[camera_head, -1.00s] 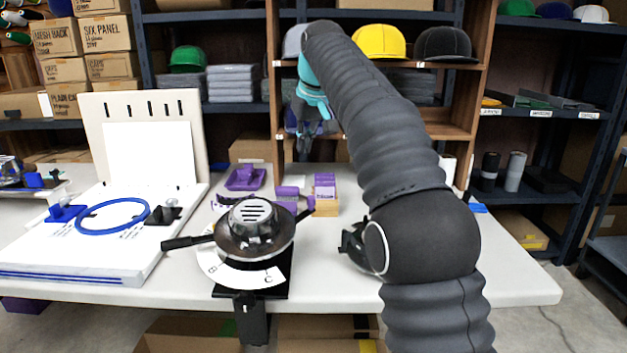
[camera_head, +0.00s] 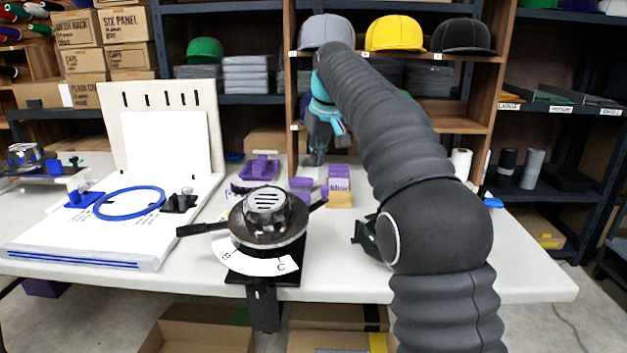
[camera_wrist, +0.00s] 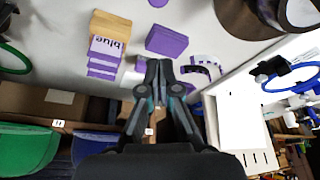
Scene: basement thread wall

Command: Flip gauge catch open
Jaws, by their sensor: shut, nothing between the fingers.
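My gripper (camera_head: 316,160) is shut and empty above the back of the white table; its closed fingertips (camera_wrist: 158,68) point down at the tabletop in the wrist view. Beside the tips lie a plain purple block (camera_wrist: 167,40) and a curved white-and-purple piece with dark marks (camera_wrist: 205,68). In the head view the purple block (camera_head: 300,183) sits behind the round metal device (camera_head: 268,215), which has a slotted top, dark side handles and a lettered white dial (camera_head: 262,262). I cannot tell which part is the gauge catch. No contact between my gripper and these things is clear.
A purple tray (camera_head: 248,170) lies at the back. A white board with a blue ring (camera_head: 130,187) fills the left. The table's right front is clear. Shelves with caps stand behind.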

